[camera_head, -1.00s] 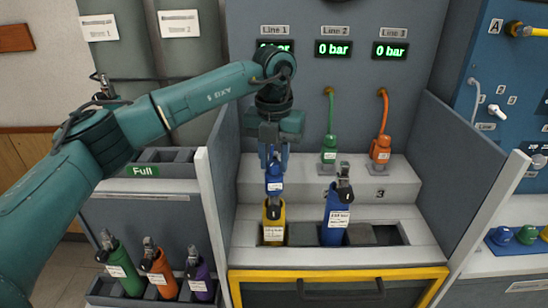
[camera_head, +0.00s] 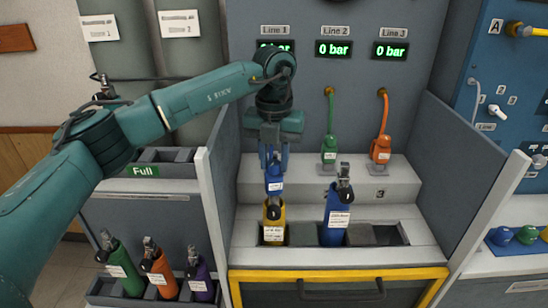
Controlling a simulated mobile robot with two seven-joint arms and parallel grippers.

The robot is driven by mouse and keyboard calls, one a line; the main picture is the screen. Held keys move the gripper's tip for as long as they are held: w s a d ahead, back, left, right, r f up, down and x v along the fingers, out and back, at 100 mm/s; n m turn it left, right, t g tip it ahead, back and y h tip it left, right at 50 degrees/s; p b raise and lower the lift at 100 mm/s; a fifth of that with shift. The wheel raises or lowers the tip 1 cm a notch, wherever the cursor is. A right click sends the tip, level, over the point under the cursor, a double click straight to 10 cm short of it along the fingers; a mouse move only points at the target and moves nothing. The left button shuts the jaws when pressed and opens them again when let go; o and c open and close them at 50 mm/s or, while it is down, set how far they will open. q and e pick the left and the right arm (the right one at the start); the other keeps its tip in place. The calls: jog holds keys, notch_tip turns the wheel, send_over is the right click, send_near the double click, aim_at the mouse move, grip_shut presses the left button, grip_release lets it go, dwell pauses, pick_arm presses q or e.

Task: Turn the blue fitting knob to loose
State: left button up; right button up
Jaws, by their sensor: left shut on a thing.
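My left gripper (camera_head: 275,154) points down in front of the Line 1 display and is shut on the blue fitting (camera_head: 274,175). The fitting has a small white label and sits directly above the top of the yellow cylinder (camera_head: 273,224). I cannot tell whether the fitting is joined to the cylinder. The fingers hide the upper part of the fitting and its knob. The yellow cylinder stands upright in the bench's slot row. My right gripper is not in view.
A blue cylinder (camera_head: 336,221) stands in the slots to the right. A green fitting (camera_head: 329,150) and an orange fitting (camera_head: 380,150) hang on hoses behind. Displays for Line 2 (camera_head: 333,48) and Line 3 (camera_head: 390,50) read 0 bar. Grey side walls (camera_head: 469,175) flank the bench.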

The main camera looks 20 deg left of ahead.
aim_at(274, 162)
pick_arm(q)
jog(key=o, duration=1)
notch_tip(274, 162, up, 13)
jog(key=shift+r, duration=0.15)
